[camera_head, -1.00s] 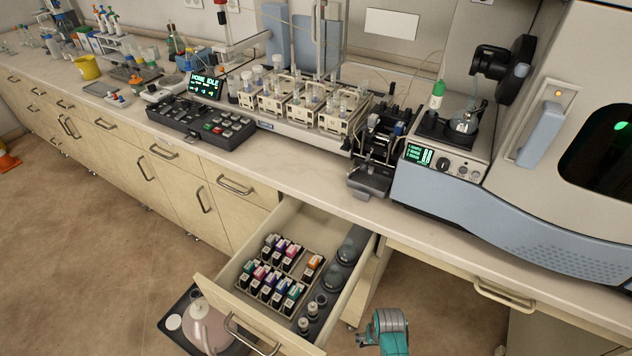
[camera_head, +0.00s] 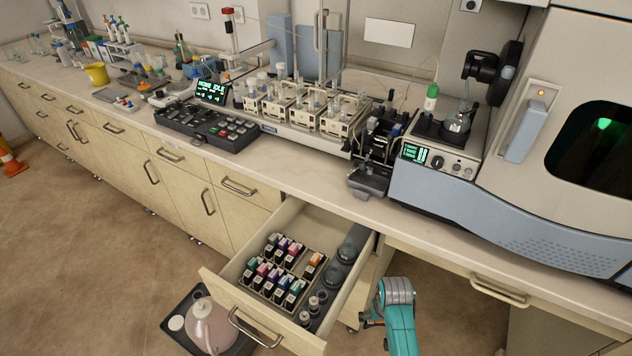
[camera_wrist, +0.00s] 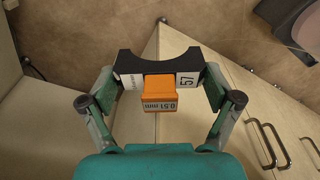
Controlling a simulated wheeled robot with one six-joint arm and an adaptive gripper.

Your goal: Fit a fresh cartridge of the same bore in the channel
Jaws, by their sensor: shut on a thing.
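My gripper (camera_wrist: 160,80) is shut on a cartridge (camera_wrist: 167,93) in the wrist view. The cartridge has a black curved body with white end labels and an orange block whose printed label appears to read 0.51 mm, upside down. One finger is at each end. The open drawer (camera_head: 226,297) holds several cartridges with coloured tops, including an orange one (camera_head: 314,260). The black pump (camera_head: 377,143) stands on the bench; its channel is too small to make out.
The bench (camera_head: 290,170) carries a control keypad (camera_head: 205,126), sample racks (camera_head: 318,113) and the large spectrometer (camera_head: 500,215). The open drawer juts out below the pump. A jug (camera_head: 207,322) stands in a tray on the floor.

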